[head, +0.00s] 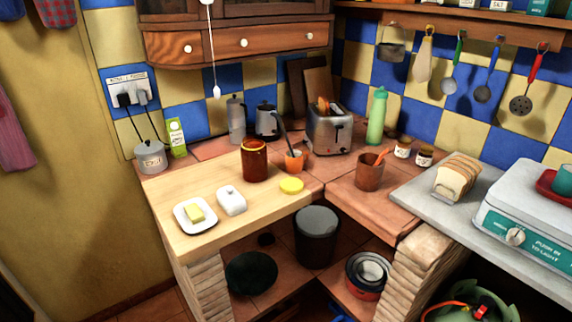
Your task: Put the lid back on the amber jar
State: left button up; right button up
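The amber jar (255,161) stands upright on the light wooden board, toward its back. Neither of my grippers shows in the head view.
A butter plate (195,227) and a white lidded dish (231,201) sit left of the yellow disc. An orange cup (295,161) with a utensil stands behind it. A toaster (330,132) and brown pot (369,172) stand right. Bare board lies between jar and white dish.

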aim_at(253, 150)
jog(key=i+j, duration=0.75)
